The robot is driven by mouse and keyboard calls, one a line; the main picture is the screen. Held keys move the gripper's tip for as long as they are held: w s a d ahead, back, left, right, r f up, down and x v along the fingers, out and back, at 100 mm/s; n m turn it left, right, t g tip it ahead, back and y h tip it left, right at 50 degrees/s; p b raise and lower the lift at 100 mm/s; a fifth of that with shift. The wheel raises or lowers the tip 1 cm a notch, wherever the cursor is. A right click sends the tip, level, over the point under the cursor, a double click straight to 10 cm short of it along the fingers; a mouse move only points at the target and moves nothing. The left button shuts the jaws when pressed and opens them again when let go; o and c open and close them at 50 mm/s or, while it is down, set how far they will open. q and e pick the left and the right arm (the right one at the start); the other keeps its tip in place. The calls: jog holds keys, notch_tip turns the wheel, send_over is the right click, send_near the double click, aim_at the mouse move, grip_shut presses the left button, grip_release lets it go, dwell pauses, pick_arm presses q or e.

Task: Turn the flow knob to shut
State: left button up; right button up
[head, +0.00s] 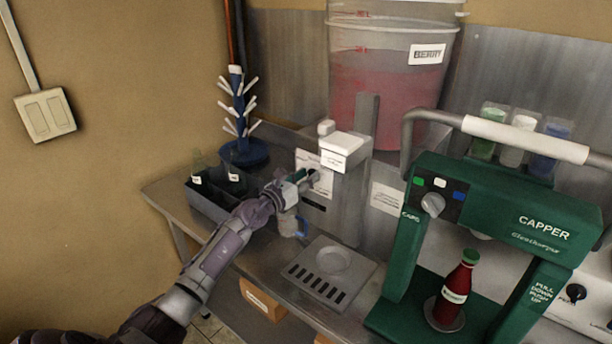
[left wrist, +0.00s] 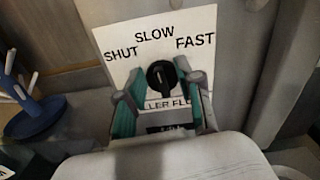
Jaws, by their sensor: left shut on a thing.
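The black flow knob (left wrist: 161,75) sits on a white dial plate (left wrist: 150,45) marked SHUT, SLOW and FAST from left to right. Its bar stands roughly upright, about toward SLOW; the exact pointer angle is hard to tell. My left gripper (left wrist: 158,88) is shut on the knob, with one teal-padded finger on each side. In the head view the left gripper (head: 307,179) reaches the plate on the filler post (head: 347,195), and its fingers hide the knob. My right gripper is not in view.
A green capper (head: 500,215) with a red bottle (head: 455,290) stands at right. A slotted drip tray (head: 330,274) lies below the post. A dark crate with bottles (head: 205,201) and a blue drying tree (head: 240,115) stand left. A berry bucket (head: 390,85) is behind.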

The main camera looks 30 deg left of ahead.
pick_arm(q)
jog(key=shift+a+f+n+p, duration=0.15)
jog(key=shift+n+p, duration=0.7)
jog(key=shift+n, duration=1)
jog(key=shift+a+r+n+p, duration=0.15)
jog(key=shift+n+p, duration=0.7)
jog(key=shift+n, duration=1)
jog(key=shift+f+n, duration=0.15)
jog(key=shift+n, duration=0.15)
jog(key=o, duration=1.2)
jog(key=shift+c, duration=0.2)
jog(key=s+a, duration=0.1)
jog(key=s, duration=1.1)
